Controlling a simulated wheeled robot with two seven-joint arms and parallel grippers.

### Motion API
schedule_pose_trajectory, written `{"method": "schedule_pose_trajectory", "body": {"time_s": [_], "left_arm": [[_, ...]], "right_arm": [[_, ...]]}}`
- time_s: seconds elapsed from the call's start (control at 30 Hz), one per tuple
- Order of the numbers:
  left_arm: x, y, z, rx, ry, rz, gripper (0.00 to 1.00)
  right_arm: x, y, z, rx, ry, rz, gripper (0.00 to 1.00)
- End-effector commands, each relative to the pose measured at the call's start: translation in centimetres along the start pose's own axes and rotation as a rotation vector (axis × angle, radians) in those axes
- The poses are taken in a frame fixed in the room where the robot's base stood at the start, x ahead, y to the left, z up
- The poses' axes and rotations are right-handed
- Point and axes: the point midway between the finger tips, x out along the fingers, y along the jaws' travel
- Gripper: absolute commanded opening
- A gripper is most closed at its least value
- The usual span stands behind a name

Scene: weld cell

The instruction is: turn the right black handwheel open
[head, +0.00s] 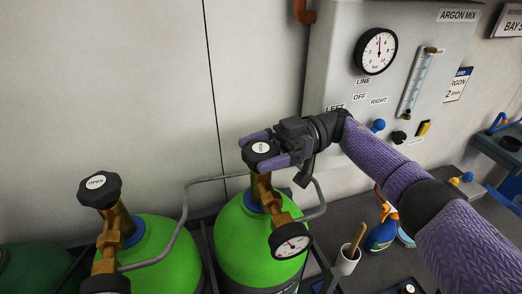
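The right black handwheel (261,148) has a white label on its cap and tops the brass valve of the right green cylinder (238,243). My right gripper (262,151) reaches in from the right. Its two purple fingers lie on opposite sides of this handwheel, one behind and one in front, and appear closed against its rim. The fingers hide parts of the rim. The left black handwheel (99,188), with a white "OPEN" label, stands free on the left green cylinder (168,262). My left gripper is not in view.
A gauge (291,241) hangs by the right valve. A bent grey pipe (184,212) runs between the cylinders. The grey argon panel (336,72) with dial and knobs is behind my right arm. A white cup (347,262) and a blue-orange bottle (381,235) stand at right.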

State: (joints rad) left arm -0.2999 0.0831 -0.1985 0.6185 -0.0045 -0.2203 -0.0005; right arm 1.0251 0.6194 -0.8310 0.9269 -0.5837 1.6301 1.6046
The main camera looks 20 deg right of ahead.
Motion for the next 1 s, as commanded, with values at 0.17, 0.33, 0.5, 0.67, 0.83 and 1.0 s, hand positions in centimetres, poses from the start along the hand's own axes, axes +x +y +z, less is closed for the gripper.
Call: {"method": "schedule_pose_trajectory", "body": {"time_s": [0.17, 0.33, 0.5, 0.67, 0.83, 1.0], "left_arm": [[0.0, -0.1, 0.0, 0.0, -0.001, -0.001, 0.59], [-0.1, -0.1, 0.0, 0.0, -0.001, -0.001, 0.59], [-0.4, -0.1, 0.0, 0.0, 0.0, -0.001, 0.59], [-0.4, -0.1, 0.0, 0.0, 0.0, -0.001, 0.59], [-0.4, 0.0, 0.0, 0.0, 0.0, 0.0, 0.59], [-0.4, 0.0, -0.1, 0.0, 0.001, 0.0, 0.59]], "right_arm": [[0.0, 0.0, 0.0, 0.001, 0.001, 0.001, 1.0], [0.0, 0.0, -0.6, -0.002, 0.0, 0.001, 1.0], [-0.1, 0.0, -4.5, -0.006, -0.001, 0.001, 1.0], [0.0, -0.1, -8.2, -0.004, 0.0, 0.001, 1.0], [0.0, -0.1, -10.0, 0.0, 0.001, 0.001, 1.0], [0.0, -0.1, -10.1, 0.001, 0.001, 0.001, 1.0]]}}
